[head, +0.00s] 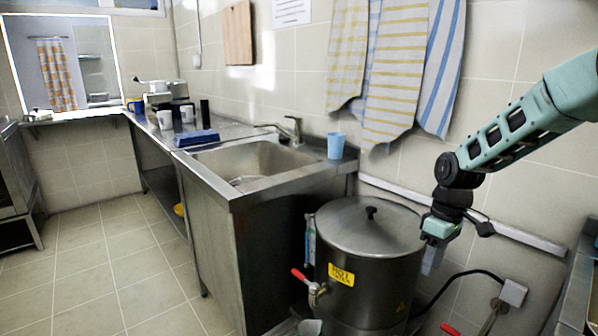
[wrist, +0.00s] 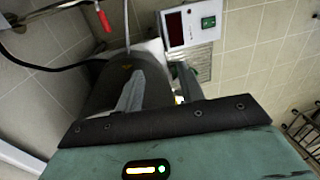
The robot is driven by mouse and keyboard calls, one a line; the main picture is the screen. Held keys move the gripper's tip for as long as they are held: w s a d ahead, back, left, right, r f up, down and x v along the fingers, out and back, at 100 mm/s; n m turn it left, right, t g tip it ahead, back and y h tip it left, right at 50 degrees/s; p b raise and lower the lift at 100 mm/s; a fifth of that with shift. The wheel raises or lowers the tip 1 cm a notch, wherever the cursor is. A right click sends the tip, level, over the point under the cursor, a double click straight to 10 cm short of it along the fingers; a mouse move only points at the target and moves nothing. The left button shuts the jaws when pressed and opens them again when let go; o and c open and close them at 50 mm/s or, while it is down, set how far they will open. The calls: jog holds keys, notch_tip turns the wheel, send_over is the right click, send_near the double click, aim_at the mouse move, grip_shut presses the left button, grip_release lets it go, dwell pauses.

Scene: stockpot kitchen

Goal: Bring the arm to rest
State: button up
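My gripper (head: 431,262) hangs at the end of my arm, to the right of the big steel stockpot (head: 365,275) and close to its side. I cannot tell whether it touches the pot. In the wrist view, the two fingers of my gripper (wrist: 160,88) stand apart, with nothing seen held between them. The arm comes in from the right edge and bends down at the wrist. The stockpot has its lid (head: 368,222) on, a yellow label and a red-handled tap (head: 312,288). Its dark side also shows in the wrist view (wrist: 103,92).
A steel sink (head: 255,165) with a blue cup (head: 335,146) on its edge is left of the pot. Towels (head: 395,75) hang on the wall behind. A black cable runs right of the pot. A control box (wrist: 191,27) shows in the wrist view. Floor at left is clear.

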jog(key=s+a+r, duration=0.4)
jog(key=s+a, duration=0.4)
jog(key=a, duration=0.2)
jog(key=s+a+r+t, duration=0.1)
jog(key=s+a+r, duration=0.15)
jog(key=s, duration=0.95)
jog(key=s+a+r, duration=0.1)
jog(key=s+a, duration=0.3)
jog(key=s, duration=0.8)
notch_tip(320, 180, up, 12)
jog(key=p, duration=1.2)
jog(key=shift+w+a+h, duration=0.15)
jog(key=shift+w+h, duration=0.15)
jog(key=shift+h, duration=0.1)
